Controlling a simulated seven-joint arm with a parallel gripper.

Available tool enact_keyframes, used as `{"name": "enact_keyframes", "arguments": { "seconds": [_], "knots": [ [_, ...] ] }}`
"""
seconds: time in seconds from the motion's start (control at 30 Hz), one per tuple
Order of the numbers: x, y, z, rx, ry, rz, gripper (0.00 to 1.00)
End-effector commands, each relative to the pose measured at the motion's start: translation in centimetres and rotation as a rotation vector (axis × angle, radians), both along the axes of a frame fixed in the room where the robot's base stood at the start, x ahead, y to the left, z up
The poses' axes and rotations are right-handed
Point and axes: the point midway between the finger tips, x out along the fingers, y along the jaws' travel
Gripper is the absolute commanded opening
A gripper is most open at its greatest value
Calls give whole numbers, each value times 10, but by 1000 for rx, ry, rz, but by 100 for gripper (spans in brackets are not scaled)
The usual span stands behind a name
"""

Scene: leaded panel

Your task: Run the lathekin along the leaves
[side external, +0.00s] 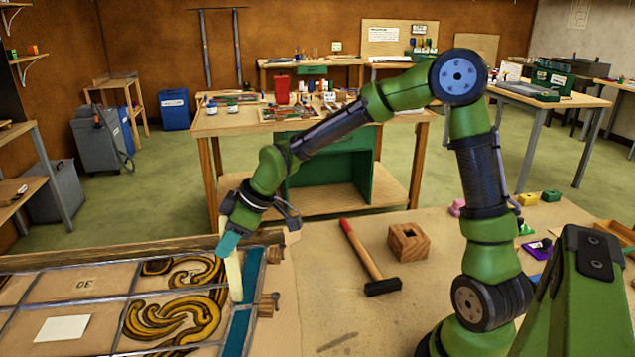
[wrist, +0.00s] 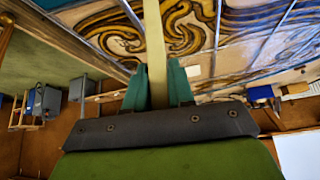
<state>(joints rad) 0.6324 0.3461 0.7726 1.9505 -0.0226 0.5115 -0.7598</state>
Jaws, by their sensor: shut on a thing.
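My gripper (side external: 231,240) is above the right part of the leaded panel (side external: 95,283), and its teal fingers are shut on a pale, flat stick, the lathekin (side external: 235,278). The lathekin points down, and its lower tip is at the panel near the strip of teal glass (side external: 250,290) on the right. I cannot tell whether the tip touches the lead leaves. In the wrist view the lathekin (wrist: 155,55) runs up between the fingers (wrist: 158,88) toward amber swirled glass (wrist: 190,25). The panel has grey lead lines between clear and amber pieces.
A hammer (side external: 370,262) with a red-ended handle and a wooden block (side external: 408,243) with a hole lie on the bench right of the panel. Wooden pegs (side external: 268,303) stand at the panel's right edge. A white card (side external: 62,328) lies on the panel. Bare bench (side external: 335,315) lies in front of the hammer.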

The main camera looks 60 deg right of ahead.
Motion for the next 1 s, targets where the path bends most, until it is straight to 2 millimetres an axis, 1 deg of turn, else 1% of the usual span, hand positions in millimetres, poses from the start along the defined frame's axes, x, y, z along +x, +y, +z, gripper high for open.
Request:
{"name": "enact_keyframes", "arguments": {
  "seconds": [0.3,0.53,0.8,1.0],
  "knots": [
    [11,-17,-2,-1,1,-1,0],
    [13,-23,-3,-2,3,-2,0],
    [21,-38,-3,-1,5,-3,0],
    [24,-42,-3,-3,4,-2,0]
  ]
}}
